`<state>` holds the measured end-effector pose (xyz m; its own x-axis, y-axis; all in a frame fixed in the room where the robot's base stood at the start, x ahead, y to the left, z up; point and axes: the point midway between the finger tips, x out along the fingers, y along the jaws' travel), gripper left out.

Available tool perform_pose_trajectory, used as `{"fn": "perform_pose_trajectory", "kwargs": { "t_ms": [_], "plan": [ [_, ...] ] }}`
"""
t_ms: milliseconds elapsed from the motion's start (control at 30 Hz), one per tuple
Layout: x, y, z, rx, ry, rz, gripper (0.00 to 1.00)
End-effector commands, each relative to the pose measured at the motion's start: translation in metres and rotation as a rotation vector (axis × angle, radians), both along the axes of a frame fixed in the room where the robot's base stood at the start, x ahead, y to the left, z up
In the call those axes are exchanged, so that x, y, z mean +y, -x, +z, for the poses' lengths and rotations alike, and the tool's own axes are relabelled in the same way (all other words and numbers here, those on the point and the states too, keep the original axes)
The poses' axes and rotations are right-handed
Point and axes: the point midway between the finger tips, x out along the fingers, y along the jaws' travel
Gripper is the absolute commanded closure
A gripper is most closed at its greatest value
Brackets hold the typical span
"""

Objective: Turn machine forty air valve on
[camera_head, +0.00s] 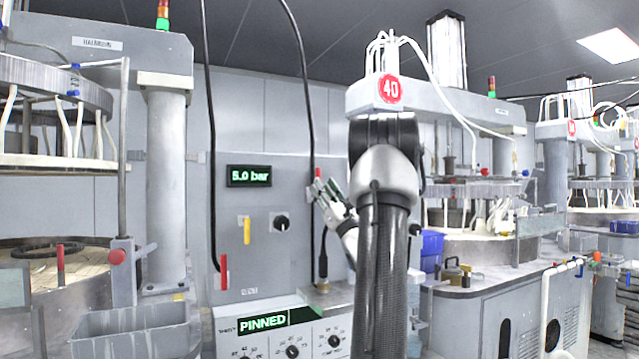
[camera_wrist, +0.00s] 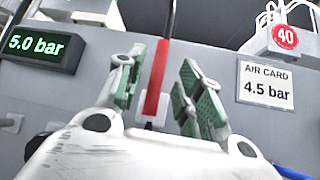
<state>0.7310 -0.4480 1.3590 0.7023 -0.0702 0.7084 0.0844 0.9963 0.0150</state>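A red upright lever (camera_wrist: 157,84) stands between the two fingers of my gripper (camera_wrist: 164,72) in the wrist view, with a white base below it. The fingers have green pads and are apart, with a clear gap on the right of the lever; whether the left pad touches it I cannot tell. In the head view my gripper (camera_head: 325,190) is at the grey wall panel, and a bit of red lever (camera_head: 318,173) shows just above it. My arm hides part of the panel. The red "40" sign (camera_head: 389,89) is on the machine at the right, also in the wrist view (camera_wrist: 286,37).
A display (camera_head: 249,176) reads 5.0 bar. An air card (camera_wrist: 267,87) reads 4.5 bar. Another red lever (camera_head: 222,272), a yellow lever (camera_head: 247,230) and a black knob (camera_head: 281,223) are on the panel. A box marked PINNED (camera_head: 262,322) stands below. Black hoses hang down the panel.

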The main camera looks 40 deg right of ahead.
Motion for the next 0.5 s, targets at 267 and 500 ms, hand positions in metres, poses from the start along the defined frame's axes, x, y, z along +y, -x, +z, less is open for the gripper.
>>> {"fn": "perform_pose_trajectory", "kwargs": {
  "t_ms": [267, 500],
  "plan": [
    [0.003, 0.041, -0.042, 0.002, -0.003, -0.001, 0.64],
    [0.005, 0.054, -0.055, 0.001, -0.001, 0.0, 0.64]
  ]
}}
